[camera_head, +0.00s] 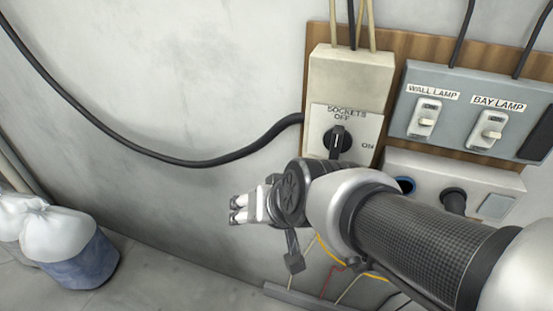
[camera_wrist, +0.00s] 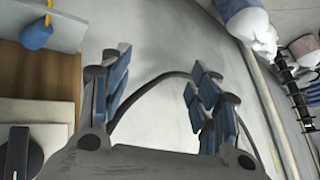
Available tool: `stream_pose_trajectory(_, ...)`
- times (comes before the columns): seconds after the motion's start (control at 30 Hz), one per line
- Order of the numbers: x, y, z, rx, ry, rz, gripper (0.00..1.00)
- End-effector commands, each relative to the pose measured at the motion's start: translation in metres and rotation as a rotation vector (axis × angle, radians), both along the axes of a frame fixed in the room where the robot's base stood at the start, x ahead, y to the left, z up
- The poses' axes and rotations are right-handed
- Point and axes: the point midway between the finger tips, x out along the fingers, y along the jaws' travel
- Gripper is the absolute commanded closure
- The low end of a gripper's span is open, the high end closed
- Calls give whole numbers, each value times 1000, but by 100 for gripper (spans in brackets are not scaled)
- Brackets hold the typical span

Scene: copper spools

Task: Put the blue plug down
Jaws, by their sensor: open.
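The blue plug (camera_wrist: 37,34) shows at the upper left of the wrist view, with a yellow cord on it. It lies on or against a pale grey-blue ledge (camera_wrist: 68,32); I cannot tell whether it rests there. In the head view I cannot make out the plug; a yellow cord (camera_head: 324,248) shows below my arm. My gripper (camera_head: 236,210) is in front of the wall, left of the socket box. In the wrist view its fingers (camera_wrist: 160,88) are spread with nothing between them, and the plug is apart from them, to the left.
The sockets switch (camera_head: 340,138) points up, and its box stands close to my wrist. A panel with two lamp switches (camera_head: 470,115) is to the right. A socket box (camera_head: 470,178) with a blue-ringed opening (camera_head: 405,185) sits below. Sacks (camera_head: 70,245) stand at lower left.

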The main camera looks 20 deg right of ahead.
Motion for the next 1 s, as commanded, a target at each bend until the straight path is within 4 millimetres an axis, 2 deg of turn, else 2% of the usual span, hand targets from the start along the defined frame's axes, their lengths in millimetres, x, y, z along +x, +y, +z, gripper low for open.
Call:
stream_pose_trajectory(0.03,-25,-12,7,-48,19,32,44)
stream_pose_trajectory(0.1,-59,-29,9,-120,70,69,44)
stream_pose_trajectory(0.2,-97,-51,9,-207,132,92,44)
stream_pose_trajectory(0.3,-121,-66,8,-262,178,98,44)
stream_pose_trajectory(0.47,-134,-73,8,-290,203,99,44)
stream_pose_trajectory(1.0,-133,-72,8,-287,203,101,44)
